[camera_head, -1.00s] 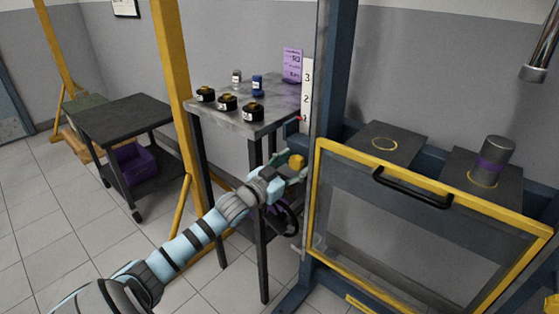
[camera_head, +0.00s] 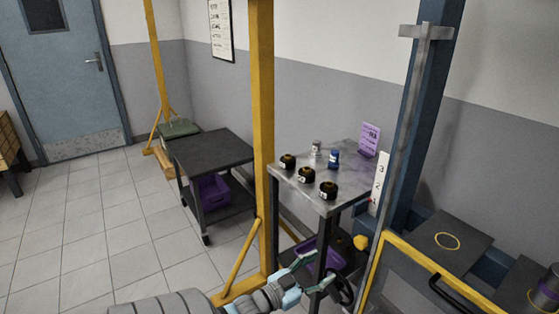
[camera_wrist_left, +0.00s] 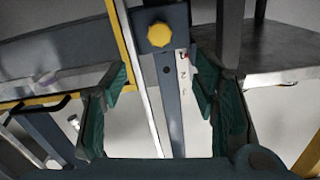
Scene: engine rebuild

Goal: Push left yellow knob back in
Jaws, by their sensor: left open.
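The yellow knob (camera_head: 360,242) sits on the blue post of the press frame, left of the yellow-edged guard. In the left wrist view the knob (camera_wrist_left: 159,35) shows whole at the top, above a strip marked with numbers. My left gripper (camera_head: 318,268) is open and empty, a little left of the knob and apart from it. In the left wrist view its green finger pads (camera_wrist_left: 158,88) stand wide apart, with the knob beyond them. How far the knob sticks out is not clear. My right gripper is not in view.
A metal-topped table (camera_head: 345,178) with black round parts and small bottles stands behind my gripper. A black handwheel (camera_head: 341,288) is just beside the gripper. A yellow post (camera_head: 262,130) and a dark cart (camera_head: 212,150) stand to the left. Tiled floor lies open at far left.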

